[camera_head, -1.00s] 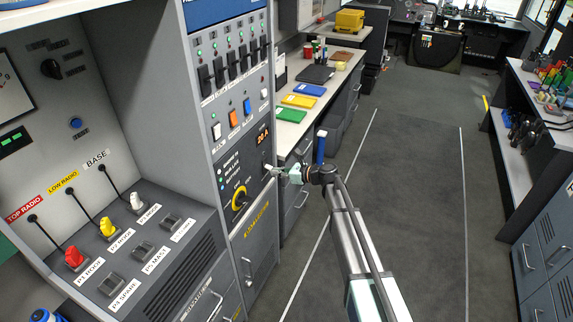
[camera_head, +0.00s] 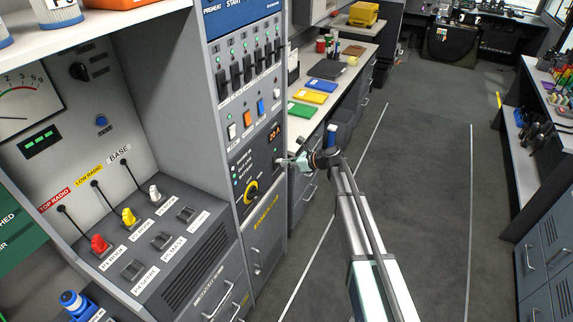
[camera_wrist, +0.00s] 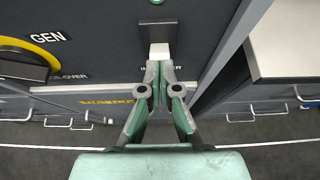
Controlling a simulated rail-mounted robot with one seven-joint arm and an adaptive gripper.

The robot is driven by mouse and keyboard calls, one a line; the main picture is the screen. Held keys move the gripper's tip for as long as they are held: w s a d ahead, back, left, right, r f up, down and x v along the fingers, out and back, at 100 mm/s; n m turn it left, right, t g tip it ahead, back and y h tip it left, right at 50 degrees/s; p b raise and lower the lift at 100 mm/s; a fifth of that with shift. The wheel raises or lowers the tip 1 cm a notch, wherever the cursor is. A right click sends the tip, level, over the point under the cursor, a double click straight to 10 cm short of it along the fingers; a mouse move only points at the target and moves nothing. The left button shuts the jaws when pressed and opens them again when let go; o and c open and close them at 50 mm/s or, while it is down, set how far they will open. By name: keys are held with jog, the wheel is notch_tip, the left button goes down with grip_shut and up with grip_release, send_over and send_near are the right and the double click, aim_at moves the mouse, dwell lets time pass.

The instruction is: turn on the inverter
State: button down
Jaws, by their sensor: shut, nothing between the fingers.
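My gripper (camera_head: 284,162) is at the right edge of the grey panel, below the amber "20 A" display (camera_head: 274,133). In the wrist view my gripper (camera_wrist: 160,68) has its fingertips together and empty. They are just below a small switch with a dark upper part and a pale lower part (camera_wrist: 159,50). Whether the fingertips touch the switch I cannot tell. In the head view the switch is too small and too covered to make out.
A yellow-ringed rotary selector (camera_head: 251,191) marked GEN in the wrist view is left of my gripper. Breaker levers (camera_head: 248,67) and coloured rockers (camera_head: 247,119) are above. A counter (camera_head: 307,115) with coloured folders stands to the right. The floor aisle (camera_head: 400,190) is clear.

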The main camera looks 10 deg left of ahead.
jog(key=shift+d+r, duration=0.1)
jog(key=shift+r, duration=0.05)
jog(key=s+d+r+p, duration=0.2)
jog(key=d+r+p, duration=0.2)
jog(key=d+r, duration=0.2)
jog(key=shift+d+r, duration=0.15)
jog(key=shift+r, duration=0.4)
dwell(0.4)
